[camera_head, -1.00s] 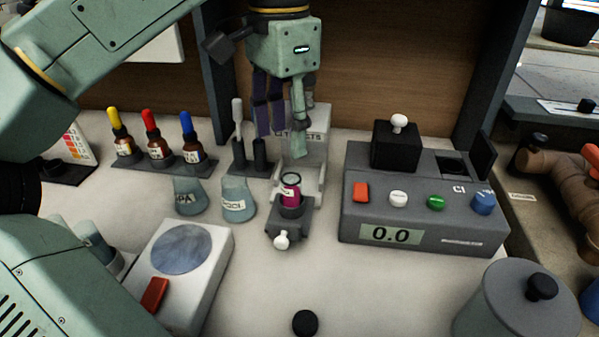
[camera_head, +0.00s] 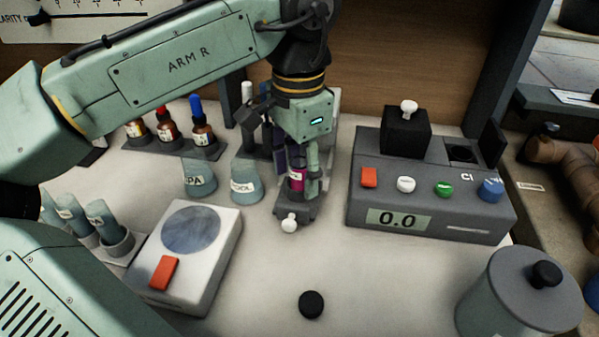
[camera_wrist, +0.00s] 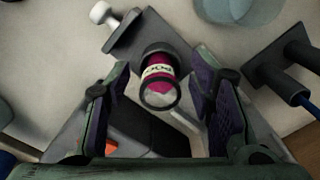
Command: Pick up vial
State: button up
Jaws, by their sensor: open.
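The vial (camera_head: 296,181) holds magenta liquid and has a pale label. It stands upright in a small dark grey holder (camera_head: 290,212) with a white knob at its front. In the wrist view the vial (camera_wrist: 159,78) shows from above, its open rim toward me, between the two fingers. My gripper (camera_wrist: 163,98) is open, with one purple-padded finger on each side of the vial and gaps visible on both sides. In the head view my gripper (camera_head: 297,170) is lowered around the vial and hides part of it.
A grey meter (camera_head: 430,222) reading 0.0 stands close on the right. Flasks (camera_head: 246,181) and dropper bottles (camera_head: 203,134) stand on the left. A white stirrer plate (camera_head: 222,228) is at front left, and a lidded pot (camera_head: 480,310) at front right. The front middle counter is mostly clear.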

aim_at(299, 154)
jog(key=c, duration=1.1)
jog(key=shift+r, duration=0.15)
jog(key=shift+r, duration=0.25)
jog(key=r, duration=0.1)
jog(key=r+b, duration=0.1)
jog(key=shift+s+r, duration=0.25)
jog(key=shift+r, duration=0.1)
jog(key=s+r+b, duration=0.1)
jog(key=s+b, duration=0.1)
jog(key=s, duration=1.3)
jog(key=shift+s+r, duration=0.25)
jog(key=shift+r, duration=0.1)
